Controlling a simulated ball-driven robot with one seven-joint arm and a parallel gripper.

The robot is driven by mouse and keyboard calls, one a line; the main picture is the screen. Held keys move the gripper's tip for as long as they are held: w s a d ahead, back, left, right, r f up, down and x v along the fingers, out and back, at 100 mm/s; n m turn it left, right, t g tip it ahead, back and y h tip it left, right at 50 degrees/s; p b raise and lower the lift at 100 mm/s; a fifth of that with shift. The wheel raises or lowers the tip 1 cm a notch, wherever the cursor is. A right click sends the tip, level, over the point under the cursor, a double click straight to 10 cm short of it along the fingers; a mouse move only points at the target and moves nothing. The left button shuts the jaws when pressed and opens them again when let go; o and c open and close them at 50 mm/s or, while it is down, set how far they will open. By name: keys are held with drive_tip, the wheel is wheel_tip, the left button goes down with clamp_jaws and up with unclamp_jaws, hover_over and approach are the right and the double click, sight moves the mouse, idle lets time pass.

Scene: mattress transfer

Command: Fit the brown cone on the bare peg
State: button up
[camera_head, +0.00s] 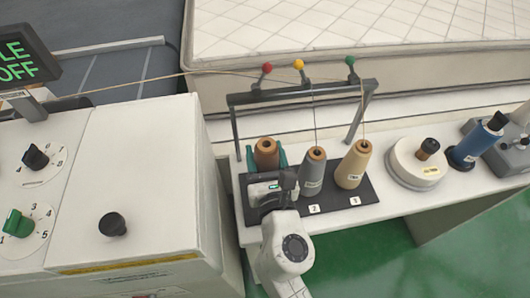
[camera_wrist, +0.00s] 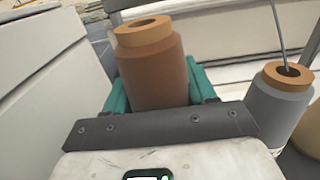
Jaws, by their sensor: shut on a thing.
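The brown cone (camera_head: 266,150) stands roughly upright over the left end of the black cone board (camera_head: 340,200). It also fills the middle of the wrist view (camera_wrist: 155,75). My gripper (camera_head: 266,160) is shut on it, with teal fingers on both sides, also seen in the wrist view (camera_wrist: 158,88). A grey cone (camera_head: 313,170) stands on the board just right of my gripper, and a tan cone (camera_head: 354,165) stands further right. The bare peg and the cone's bottom are hidden behind my gripper and the cone, so I cannot tell whether the cone is seated.
A dark thread frame (camera_head: 300,93) with red, yellow and green balls rises behind the cones; threads run down to the grey and tan ones. A white machine cabinet (camera_head: 140,180) stands close on the left. A round white holder (camera_head: 416,165) and blue cone (camera_head: 470,145) are to the right.

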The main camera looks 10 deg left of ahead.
sight(265, 170)
drive_tip(key=shift+f+b, duration=2.4)
drive_tip(key=shift+f, duration=0.3)
drive_tip(key=o, duration=1.3)
drive_tip(key=shift+s, duration=0.15)
drive_tip(key=b+v, duration=0.1)
drive_tip(key=v, duration=0.9)
drive_tip(key=shift+s+d, duration=0.1)
drive_tip(key=shift+s, duration=0.2)
